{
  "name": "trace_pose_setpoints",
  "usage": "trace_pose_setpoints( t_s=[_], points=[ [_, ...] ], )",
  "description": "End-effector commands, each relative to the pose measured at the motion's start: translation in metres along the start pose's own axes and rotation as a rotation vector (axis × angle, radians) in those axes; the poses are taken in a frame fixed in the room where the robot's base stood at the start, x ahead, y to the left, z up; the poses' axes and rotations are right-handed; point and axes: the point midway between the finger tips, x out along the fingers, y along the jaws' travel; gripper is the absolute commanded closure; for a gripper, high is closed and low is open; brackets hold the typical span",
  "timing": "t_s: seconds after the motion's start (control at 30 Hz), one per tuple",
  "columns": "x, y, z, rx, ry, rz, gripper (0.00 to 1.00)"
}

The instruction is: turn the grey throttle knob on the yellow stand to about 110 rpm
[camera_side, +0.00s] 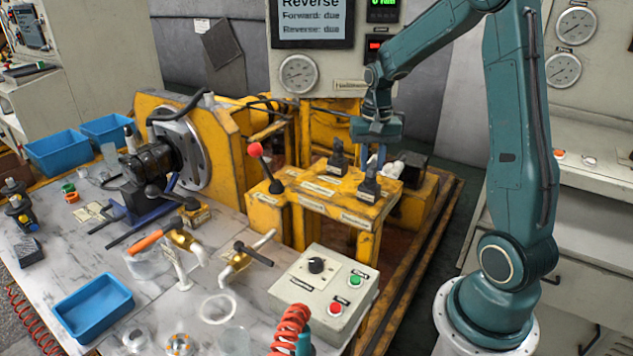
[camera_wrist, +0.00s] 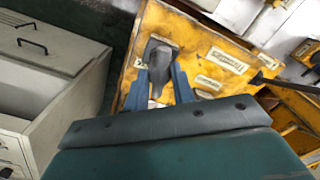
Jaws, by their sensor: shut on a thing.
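The yellow stand (camera_side: 335,190) stands in the middle of the side view, and its labelled top (camera_wrist: 200,45) fills the upper middle of the wrist view. The grey throttle knob (camera_wrist: 158,52) sits on that top between the two blue fingers of my gripper (camera_wrist: 160,76). In the side view my gripper (camera_side: 372,155) points down over the stand's right end, with its fingers at the dark knob (camera_side: 369,186) there. The gripper is shut on the knob, which is upright. The knob's pointer and scale are too small to read.
A panel screen (camera_side: 311,22) reads "Reverse", with "due" for both directions. A green readout (camera_side: 382,9) seems to show 0. A control box (camera_side: 323,290) stands in front.

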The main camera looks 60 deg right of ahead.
Motion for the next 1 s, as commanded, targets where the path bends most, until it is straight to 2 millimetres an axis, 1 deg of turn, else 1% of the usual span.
trace_pose_setpoints(
  t_s=[0.27, 0.3, 0.43, 0.77, 0.87, 1.0],
  points=[
    [-0.001, 0.001, -0.001, 0.003, 0.002, 0.001, 0.98],
    [-0.001, 0.001, -0.001, 0.003, 0.002, 0.001, 0.67],
    [-0.001, 0.001, -0.001, 0.002, 0.002, 0.001, 0.42],
    [-0.001, 0.0, 0.0, 0.001, 0.001, 0.0, 0.42],
    [-0.004, 0.0, 0.0, 0.001, 0.001, 0.0, 0.42],
    [-0.012, 0.0, -0.001, 0.001, 0.003, -0.001, 0.42]
  ],
)
